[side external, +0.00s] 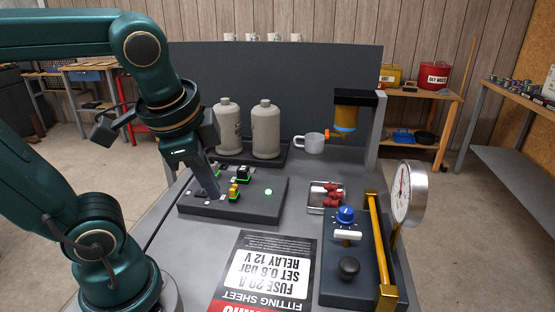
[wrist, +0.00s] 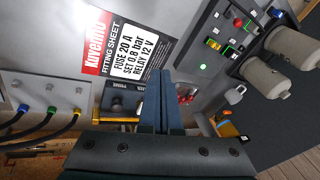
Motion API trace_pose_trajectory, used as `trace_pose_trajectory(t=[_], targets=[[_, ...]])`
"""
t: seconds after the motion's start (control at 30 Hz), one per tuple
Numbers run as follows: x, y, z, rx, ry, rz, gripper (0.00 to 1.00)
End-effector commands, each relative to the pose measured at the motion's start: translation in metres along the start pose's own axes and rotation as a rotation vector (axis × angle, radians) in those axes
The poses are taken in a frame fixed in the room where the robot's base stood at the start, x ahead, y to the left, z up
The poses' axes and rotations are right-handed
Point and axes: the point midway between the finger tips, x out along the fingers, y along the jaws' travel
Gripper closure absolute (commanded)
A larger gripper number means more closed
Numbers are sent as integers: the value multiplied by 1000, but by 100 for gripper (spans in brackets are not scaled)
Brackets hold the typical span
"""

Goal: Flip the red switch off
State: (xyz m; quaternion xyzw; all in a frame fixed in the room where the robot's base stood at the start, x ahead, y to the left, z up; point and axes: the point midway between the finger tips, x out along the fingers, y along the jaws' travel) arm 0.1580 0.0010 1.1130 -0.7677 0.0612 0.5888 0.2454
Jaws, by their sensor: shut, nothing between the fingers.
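The dark switch panel (side external: 255,212) lies on the grey bench, with yellow and black blocks and a lit green light (side external: 268,191). In the wrist view the panel (wrist: 205,45) is at the upper right. A small red part (wrist: 238,22), perhaps the red switch, shows there; its position cannot be made out. I cannot pick it out in the side view, where my gripper covers part of the panel. My gripper (side external: 214,195) is shut and empty, pointing down over the panel's left part. Its closed fingers (wrist: 156,75) show mid-frame in the wrist view; contact cannot be told.
Two beige canisters (side external: 265,130) stand behind the panel. A white mug (side external: 314,143) and a tray with red pieces (side external: 326,196) are to the right. A regulator block with a blue knob (side external: 345,215) and a gauge (side external: 409,192) stand farther right. A fitting sheet (side external: 265,272) lies in front.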

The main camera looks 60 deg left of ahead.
Motion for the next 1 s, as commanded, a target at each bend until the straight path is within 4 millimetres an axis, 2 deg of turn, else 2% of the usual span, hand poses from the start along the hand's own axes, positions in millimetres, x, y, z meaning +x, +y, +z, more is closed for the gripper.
trace_pose_trajectory(t=[0.2,0.5,0.7,1.0], targets=[[0,-34,-9,249,-210,-38,100],[13,-71,-27,512,-481,-47,100],[30,-87,-42,653,-655,-35,100],[67,-95,-62,819,-895,-8,100]])
